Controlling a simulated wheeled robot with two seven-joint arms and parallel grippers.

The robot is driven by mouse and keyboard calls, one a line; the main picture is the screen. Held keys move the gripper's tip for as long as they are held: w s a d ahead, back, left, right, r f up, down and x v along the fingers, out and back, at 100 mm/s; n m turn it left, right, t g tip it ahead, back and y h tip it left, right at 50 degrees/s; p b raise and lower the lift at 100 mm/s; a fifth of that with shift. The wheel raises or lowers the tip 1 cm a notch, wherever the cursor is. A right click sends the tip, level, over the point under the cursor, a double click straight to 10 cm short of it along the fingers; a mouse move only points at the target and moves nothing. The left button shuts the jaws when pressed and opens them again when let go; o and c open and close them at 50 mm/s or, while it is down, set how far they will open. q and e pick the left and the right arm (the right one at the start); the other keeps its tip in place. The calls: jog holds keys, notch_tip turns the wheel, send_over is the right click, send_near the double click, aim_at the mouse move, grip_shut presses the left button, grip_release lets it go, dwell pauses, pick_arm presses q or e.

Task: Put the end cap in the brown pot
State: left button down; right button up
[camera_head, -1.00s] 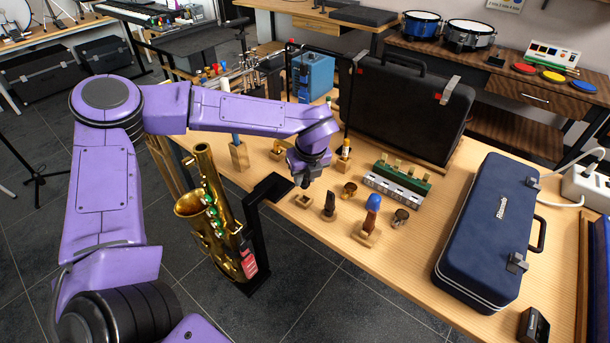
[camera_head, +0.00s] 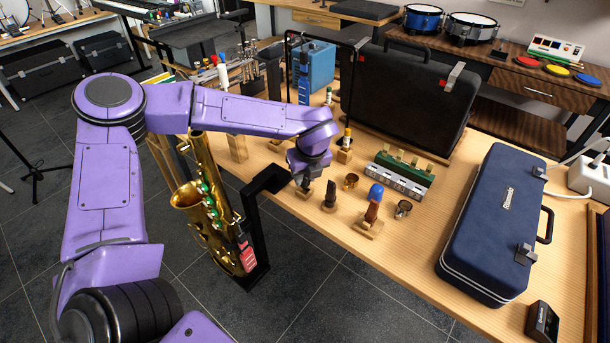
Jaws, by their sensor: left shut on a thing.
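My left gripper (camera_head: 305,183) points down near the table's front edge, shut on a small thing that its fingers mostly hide. I cannot tell by sight whether it is the end cap. Just under the fingertips is a small square wooden holder (camera_head: 303,194), partly covered by the gripper. I cannot tell whether they touch. No thing is clearly recognisable as the brown pot. My right gripper is not in view.
A dark mouthpiece (camera_head: 330,196) and a blue-topped brown piece on a wooden block (camera_head: 367,229) stand close right of the gripper. A saxophone on a black stand (camera_head: 258,220) is at the front left. A navy case (camera_head: 490,225) and a black case (camera_head: 408,100) border the table.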

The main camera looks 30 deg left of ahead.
pick_arm(q)
jog(key=shift+f, duration=0.15)
dwell(0.5)
jog(key=shift+f+b, duration=0.2)
jog(key=shift+b, duration=0.15)
jog(key=shift+f, duration=0.15)
jog(key=shift+f, duration=0.15)
jog(key=shift+f+b, duration=0.6)
jog(key=shift+b, duration=0.1)
dwell(0.8)
dwell(0.5)
jog(key=c, duration=0.8)
grip_release()
jog(key=shift+r, duration=0.1)
jog(key=v, duration=1)
jog(key=shift+r, duration=0.2)
